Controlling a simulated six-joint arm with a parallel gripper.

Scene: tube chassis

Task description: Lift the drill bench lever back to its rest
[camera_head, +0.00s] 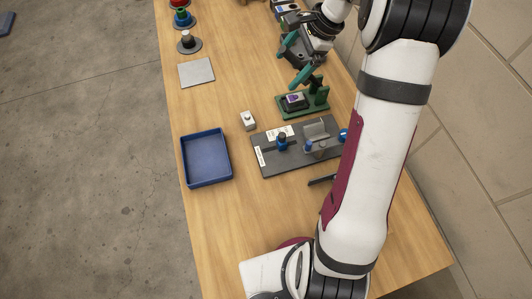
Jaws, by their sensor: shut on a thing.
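The drill bench (318,99) is a small green stand on the wooden table, right of the middle, with a dark block with a purple top (294,101) on its base. My gripper (289,66), with teal fingers, is just behind the bench in the picture. It is shut on the lever, but the grip itself is hard to make out. The lever is not clearly visible between the fingers and the upright, so its angle cannot be told.
A grey fixture board (263,143) with blue-knobbed parts lies in front of the bench. A blue tray (206,183), a small white block (248,121) and a grey plate (197,72) are to the left. Coloured round parts (182,18) stand at the far left. A wall runs along the right.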

